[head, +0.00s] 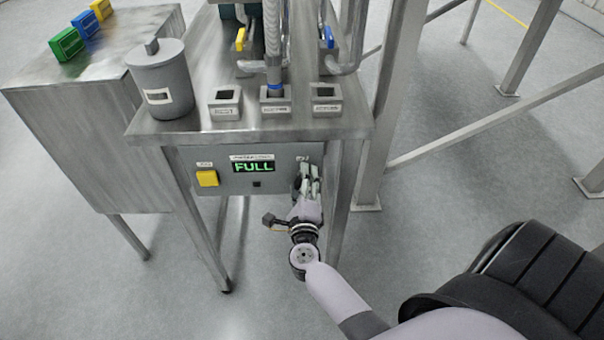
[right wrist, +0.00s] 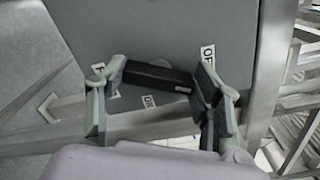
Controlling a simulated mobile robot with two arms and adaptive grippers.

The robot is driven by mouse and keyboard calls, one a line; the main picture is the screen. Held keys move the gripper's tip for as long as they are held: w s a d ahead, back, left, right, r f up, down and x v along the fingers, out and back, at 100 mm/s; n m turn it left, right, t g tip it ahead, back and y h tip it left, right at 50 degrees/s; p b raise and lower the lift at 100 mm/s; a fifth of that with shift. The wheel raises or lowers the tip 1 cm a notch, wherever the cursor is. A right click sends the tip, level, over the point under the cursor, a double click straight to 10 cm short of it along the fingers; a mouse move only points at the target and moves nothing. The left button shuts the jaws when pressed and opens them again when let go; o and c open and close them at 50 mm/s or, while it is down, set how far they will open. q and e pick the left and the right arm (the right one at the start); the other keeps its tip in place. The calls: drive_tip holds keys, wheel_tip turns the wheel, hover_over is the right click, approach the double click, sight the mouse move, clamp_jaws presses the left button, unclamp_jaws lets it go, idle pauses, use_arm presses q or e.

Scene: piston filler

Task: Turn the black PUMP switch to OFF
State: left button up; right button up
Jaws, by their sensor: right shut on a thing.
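The black PUMP switch (right wrist: 158,76) shows in the right wrist view as a dark bar on the grey panel face. A light mark sits near its right end. My right gripper (right wrist: 160,78) is shut on the switch, one finger at each end of the bar. It also shows in the head view (head: 308,182), at the right side of the panel, where it hides the switch. An OFF label (right wrist: 207,58) lies just above the right finger. My left gripper is not in view.
The grey control panel (head: 222,184) carries a yellow button (head: 207,178) and a display (head: 253,167) reading FULL. The steel table (head: 190,128) overhangs it, with a leg (head: 345,175) close to the right of my gripper. The floor below is open.

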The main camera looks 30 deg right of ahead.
drive_tip(key=shift+n+p, duration=1.65)
drive_tip(key=shift+n, duration=0.95)
drive_tip(key=shift+f+n, duration=0.1)
drive_tip(key=shift+n, duration=0.2)
drive_tip(key=o, duration=1.2)
drive_tip(key=shift+c, duration=0.2)
